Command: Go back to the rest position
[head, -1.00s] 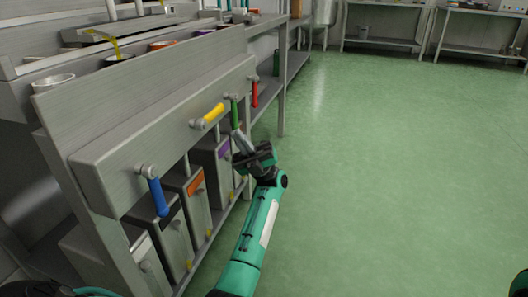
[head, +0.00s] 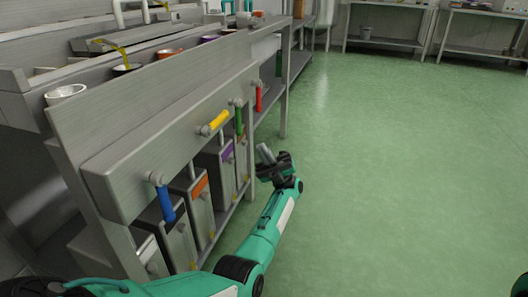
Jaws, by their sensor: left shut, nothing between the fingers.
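My left gripper (head: 266,154) is at the end of the teal arm that comes in from the lower left. It is shut and empty, over the green floor just right of the bench. The lever panel (head: 130,165) on the bench front has a blue lever (head: 165,203) hanging down and a yellow lever (head: 216,122) pointing sideways, up to the right. A green lever (head: 239,121) and a red lever (head: 259,98) hang down. The gripper is apart from all of them. My right gripper is out of view.
Metal boxes with coloured labels, such as an orange label (head: 199,187), stand under the panel. Bowls, including a white one (head: 66,93), sit on the bench behind it. The green floor (head: 400,170) to the right is clear. Metal tables (head: 385,42) stand far back.

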